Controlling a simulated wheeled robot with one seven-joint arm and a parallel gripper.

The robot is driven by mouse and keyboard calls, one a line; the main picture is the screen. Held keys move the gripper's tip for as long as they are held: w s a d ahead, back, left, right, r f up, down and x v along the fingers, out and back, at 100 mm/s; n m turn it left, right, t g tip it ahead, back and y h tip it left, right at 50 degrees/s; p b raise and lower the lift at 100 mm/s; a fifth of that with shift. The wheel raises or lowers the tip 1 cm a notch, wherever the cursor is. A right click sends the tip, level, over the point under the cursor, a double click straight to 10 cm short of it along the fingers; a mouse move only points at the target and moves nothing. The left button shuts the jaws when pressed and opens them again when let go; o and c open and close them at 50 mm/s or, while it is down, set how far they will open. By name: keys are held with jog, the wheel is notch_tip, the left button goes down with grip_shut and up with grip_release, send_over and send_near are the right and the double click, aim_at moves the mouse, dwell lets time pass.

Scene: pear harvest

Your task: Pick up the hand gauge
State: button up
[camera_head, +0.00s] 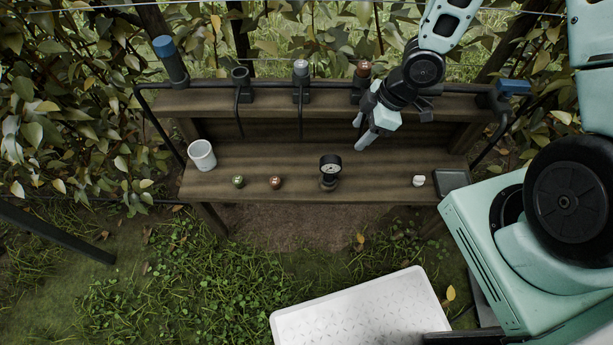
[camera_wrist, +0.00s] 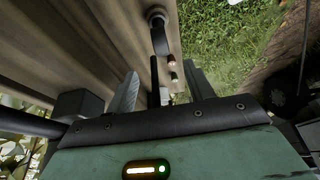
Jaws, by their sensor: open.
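The hand gauge (camera_head: 329,172) has a round black-rimmed dial on a short stem and stands upright on the wooden bench, just right of the middle. My gripper (camera_head: 363,130) is open and empty. It hangs above the back of the bench, up and to the right of the gauge and apart from it. The wrist view shows its two fingers (camera_wrist: 161,90) spread apart. I cannot tell for sure which dark shape in the wrist view is the gauge.
On the bench (camera_head: 225,187) are a white cup (camera_head: 202,155), a green-topped knob (camera_head: 238,181), a red-topped knob (camera_head: 275,182), a small white item (camera_head: 418,180) and a dark tray (camera_head: 453,181). A rail with holders runs behind. A white crate (camera_head: 285,322) lies in front.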

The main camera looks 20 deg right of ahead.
aim_at(328, 167)
jog(key=b+x, duration=0.3)
jog(key=x, duration=0.8)
jog(key=shift+a+f, duration=0.25)
jog(key=shift+f, duration=0.05)
jog(key=shift+b+x, duration=0.65)
jog(key=shift+x, duration=2.45)
jog(key=shift+w, duration=0.15)
jog(key=c, duration=1.1)
